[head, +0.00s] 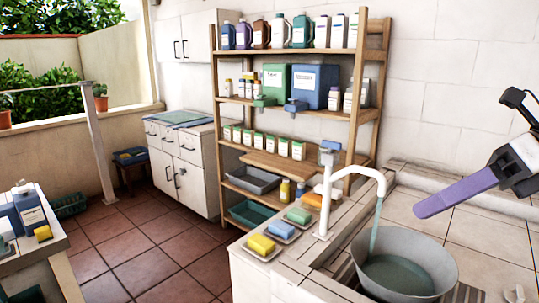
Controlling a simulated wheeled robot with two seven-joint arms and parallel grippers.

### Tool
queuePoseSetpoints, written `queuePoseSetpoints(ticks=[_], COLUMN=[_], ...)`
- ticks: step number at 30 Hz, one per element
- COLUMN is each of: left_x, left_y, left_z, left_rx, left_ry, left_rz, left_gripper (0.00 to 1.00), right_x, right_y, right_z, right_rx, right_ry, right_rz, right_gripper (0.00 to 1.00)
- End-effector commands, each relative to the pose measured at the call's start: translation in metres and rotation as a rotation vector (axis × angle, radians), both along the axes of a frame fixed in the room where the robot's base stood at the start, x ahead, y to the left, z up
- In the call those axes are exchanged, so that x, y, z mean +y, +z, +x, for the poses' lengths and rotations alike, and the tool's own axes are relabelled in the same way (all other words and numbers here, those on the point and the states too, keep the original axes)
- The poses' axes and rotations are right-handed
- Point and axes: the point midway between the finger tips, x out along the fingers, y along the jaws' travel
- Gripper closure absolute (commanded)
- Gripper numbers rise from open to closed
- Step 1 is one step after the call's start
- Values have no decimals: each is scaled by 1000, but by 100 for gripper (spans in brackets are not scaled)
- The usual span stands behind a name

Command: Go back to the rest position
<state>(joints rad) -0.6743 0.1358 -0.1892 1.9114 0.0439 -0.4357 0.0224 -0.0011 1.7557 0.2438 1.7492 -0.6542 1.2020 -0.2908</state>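My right gripper (505,165) is at the right edge, to the right of the metal basin and higher in the picture. A long flat purple piece (460,193) with a blunt end reaches left from it, above the tiled counter. I cannot tell whether this piece is a finger or something held, nor whether the gripper is open or shut. My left gripper is not in view. A grey metal basin (446,270) stands under a white tap (349,172), with water running into it. The gripper and the purple piece appear apart from both.
Yellow, blue and green sponges (262,244) lie on small dishes left of the tap. A wooden shelf (218,112) with bottles and boxes stands behind. A side table (55,235) with bottles is at lower left. Tiled floor (135,225) lies open between.

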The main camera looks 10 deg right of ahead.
Motion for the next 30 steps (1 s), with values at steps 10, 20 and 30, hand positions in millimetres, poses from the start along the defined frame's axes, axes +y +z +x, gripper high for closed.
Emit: queuePoseSetpoints(ticks=[10, 20, 30], left_x=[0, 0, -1], left_y=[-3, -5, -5], left_z=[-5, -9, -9], left_rx=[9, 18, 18], left_ry=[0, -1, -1], left_rz=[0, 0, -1], left_gripper=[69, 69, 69], right_x=[18, 24, 123], right_y=[-122, -330, -494], right_z=[53, 23, -104], right_rx=[234, 717, 1284], right_ry=[-473, -1276, -2024], right_rz=[846, 1513, 1737], right_gripper=[68, 68, 68])
